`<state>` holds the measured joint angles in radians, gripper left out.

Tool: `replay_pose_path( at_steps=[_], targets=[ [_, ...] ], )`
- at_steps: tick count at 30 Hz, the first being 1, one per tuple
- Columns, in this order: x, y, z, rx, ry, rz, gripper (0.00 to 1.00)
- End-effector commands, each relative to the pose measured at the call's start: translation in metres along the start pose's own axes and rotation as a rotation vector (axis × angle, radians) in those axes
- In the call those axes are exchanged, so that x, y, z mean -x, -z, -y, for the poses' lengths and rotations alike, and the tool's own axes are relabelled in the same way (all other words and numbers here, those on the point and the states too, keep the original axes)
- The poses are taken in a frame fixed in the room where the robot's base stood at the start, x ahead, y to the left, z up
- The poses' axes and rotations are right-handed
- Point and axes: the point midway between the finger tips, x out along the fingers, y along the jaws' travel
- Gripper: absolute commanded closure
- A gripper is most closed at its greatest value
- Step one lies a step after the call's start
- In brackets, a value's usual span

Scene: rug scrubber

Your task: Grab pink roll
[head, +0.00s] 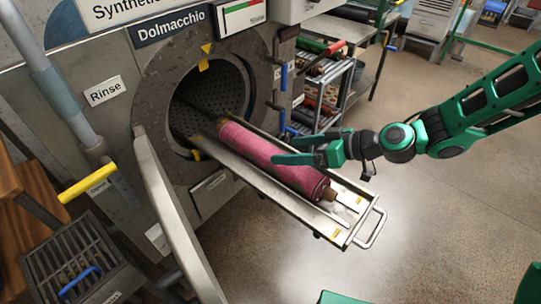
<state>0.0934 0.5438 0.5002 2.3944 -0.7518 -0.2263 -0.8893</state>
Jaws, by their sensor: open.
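The pink roll (262,157) lies lengthwise on a metal slide-out tray (335,237) that sticks out of the round drum opening of the machine. Its near end shows a brown core, and its far end reaches toward the opening. My green gripper (276,149) comes in from the right, with its two fingers pointing left and spread apart. In the picture the fingers overlap the upper right side of the roll. I cannot tell whether they touch it. The gripper is open and holds nothing.
The round door (172,220) stands open at the left of the tray. A yellow-handled lever (88,184) and a slatted box (78,262) are further left. A shelf cart with rolls (318,85) stands behind. The floor right of the tray is clear.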

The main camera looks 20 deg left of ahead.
Motion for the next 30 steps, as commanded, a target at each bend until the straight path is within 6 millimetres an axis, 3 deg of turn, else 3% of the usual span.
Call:
replay_pose_path(
  at_steps=[5, 15, 23, 30],
  targets=[
    [-0.008, -0.001, 0.001, 0.000, 0.002, 0.002, 0.21],
    [-0.051, -0.004, 0.000, 0.001, 0.002, 0.002, 0.21],
    [-0.054, -0.004, 0.000, 0.001, 0.000, 0.001, 0.21],
    [-0.054, -0.004, -0.001, 0.001, -0.001, 0.002, 0.78]
  ],
)
